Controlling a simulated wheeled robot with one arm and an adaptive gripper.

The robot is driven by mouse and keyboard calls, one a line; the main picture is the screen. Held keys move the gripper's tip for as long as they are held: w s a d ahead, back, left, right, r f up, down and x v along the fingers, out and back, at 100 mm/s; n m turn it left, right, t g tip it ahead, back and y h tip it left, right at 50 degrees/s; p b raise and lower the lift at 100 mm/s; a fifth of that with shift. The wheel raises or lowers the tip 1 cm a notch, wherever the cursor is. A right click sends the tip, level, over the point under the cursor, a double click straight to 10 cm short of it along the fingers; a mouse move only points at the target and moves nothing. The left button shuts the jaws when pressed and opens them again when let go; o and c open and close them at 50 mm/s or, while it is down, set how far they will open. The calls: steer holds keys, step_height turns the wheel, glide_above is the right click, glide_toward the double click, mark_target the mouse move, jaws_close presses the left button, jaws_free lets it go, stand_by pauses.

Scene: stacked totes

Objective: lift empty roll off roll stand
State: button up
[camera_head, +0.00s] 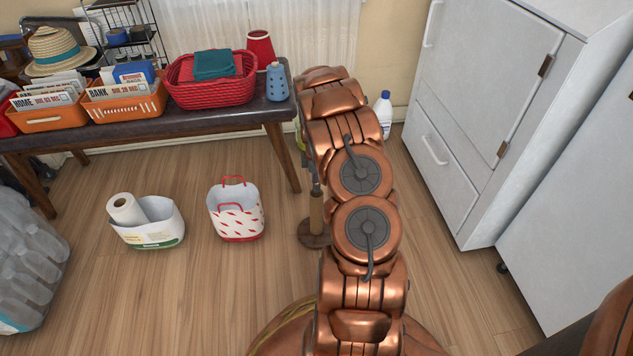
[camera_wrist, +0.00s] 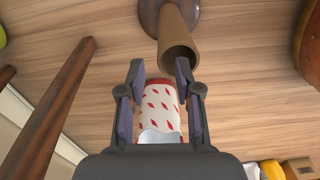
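The empty roll is a brown cardboard tube (camera_head: 316,212) standing on the dark round base of the roll stand (camera_head: 312,238), partly hidden behind my arm in the head view. In the wrist view the tube (camera_wrist: 177,32) rises from the round base (camera_wrist: 150,14), its hollow end facing the camera near my right fingertip. My gripper (camera_wrist: 160,70) is open and empty, its fingers spread. The tube's end lies just beyond the fingertips and toward the right one, not clearly between them. Whether they touch is unclear. The stand's post inside the tube cannot be made out.
A white basket with red marks (camera_head: 237,212) and a bin holding a white paper roll (camera_head: 128,210) stand on the floor to the left. A dark bench (camera_head: 215,119) with baskets is behind. A white cabinet (camera_head: 480,110) stands right. Floor between is clear.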

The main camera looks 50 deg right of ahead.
mark_target(316, 194)
step_height(316, 194, down, 7)
steer(key=shift+r+b, duration=0.15)
steer(key=shift+b, duration=1.05)
steer(key=shift+c, duration=0.2)
jaws_close()
steer(key=c, duration=0.5)
jaws_free()
steer(key=shift+c, duration=0.2)
jaws_close()
steer(key=shift+r, duration=0.2)
